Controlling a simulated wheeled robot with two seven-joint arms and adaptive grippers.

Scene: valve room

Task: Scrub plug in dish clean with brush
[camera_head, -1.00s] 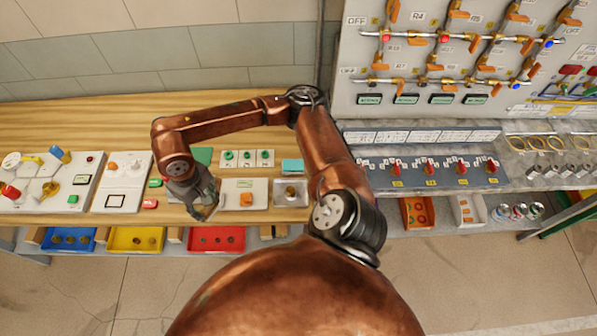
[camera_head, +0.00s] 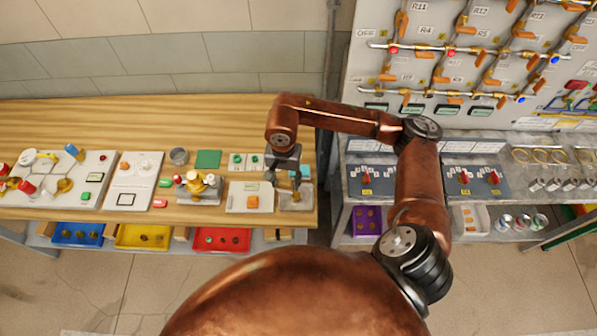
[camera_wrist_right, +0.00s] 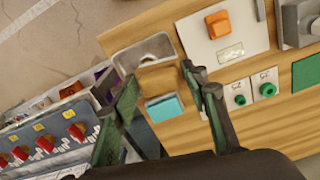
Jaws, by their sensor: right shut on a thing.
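My right gripper (camera_head: 288,180) hangs over the right end of the wooden bench; it also shows in the right wrist view (camera_wrist_right: 163,108). Its fingers are closed on a brown block, which looks like the brush (camera_wrist_right: 160,78). The brush is at the near edge of the small grey metal dish (camera_wrist_right: 143,50), which also shows in the head view (camera_head: 304,198). I cannot tell whether the brush touches anything inside. The plug cannot be made out; the brush and gripper cover part of the dish. My left gripper is not in view.
A white plate with an orange part (camera_head: 252,202) and green-button panels (camera_head: 238,160) are close by. A brass valve fixture (camera_head: 198,187) stands left. A gap separates the bench from the grey switch shelf (camera_head: 400,190).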

